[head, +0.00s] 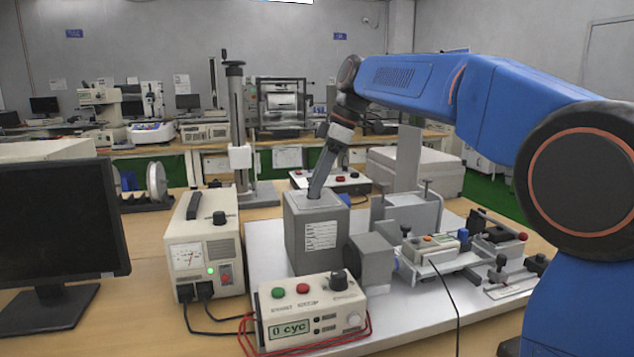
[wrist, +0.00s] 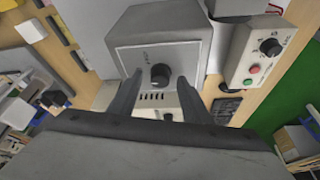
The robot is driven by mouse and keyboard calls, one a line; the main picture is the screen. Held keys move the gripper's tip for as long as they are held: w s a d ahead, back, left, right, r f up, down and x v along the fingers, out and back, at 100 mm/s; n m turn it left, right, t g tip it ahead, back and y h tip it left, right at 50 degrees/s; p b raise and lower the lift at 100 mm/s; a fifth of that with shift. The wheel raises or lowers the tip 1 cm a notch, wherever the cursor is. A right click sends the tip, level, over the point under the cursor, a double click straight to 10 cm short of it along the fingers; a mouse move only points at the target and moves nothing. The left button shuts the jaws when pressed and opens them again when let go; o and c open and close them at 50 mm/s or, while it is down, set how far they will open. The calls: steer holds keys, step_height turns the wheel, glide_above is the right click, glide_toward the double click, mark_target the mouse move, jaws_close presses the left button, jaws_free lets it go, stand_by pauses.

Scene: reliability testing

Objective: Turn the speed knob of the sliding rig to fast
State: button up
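A grey box of the sliding rig (head: 302,240) stands on the white base plate in the head view. My gripper (head: 317,192) points steeply down at the top of this box. In the wrist view, a black round knob (wrist: 160,75) sits on a grey housing (wrist: 168,22), with small markings above it that I cannot read. My gripper (wrist: 159,82) has its two dark fingers apart, one to each side of the knob. I see a gap at both sides, with nothing held. The knob between my fingers is hidden in the head view.
A beige control box (head: 310,312) with green and red buttons, a black knob and a "0 cyc" display stands in front. A meter unit (head: 205,250) and a monitor (head: 55,225) stand left. Clamps and a slide carriage (head: 430,250) lie right. Cables run across the table.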

steer(key=c, duration=1)
steer(key=shift+m, duration=0.3)
steer(key=m, duration=0.2)
steer(key=m+t, duration=0.2)
steer(key=m, duration=0.1)
steer(key=shift+s+a+m+h, duration=0.1)
steer(key=shift+s+m+h, duration=0.2)
steer(key=shift+h, duration=0.1)
steer(key=m, duration=0.2)
steer(key=m+t+h, duration=0.1)
steer(key=m, duration=0.2)
steer(key=shift+a+m+t+h, duration=0.15)
steer(key=shift+m+t+h, duration=0.15)
steer(key=o, duration=1)
steer(key=shift+o, duration=0.2)
steer(key=shift+r, duration=0.1)
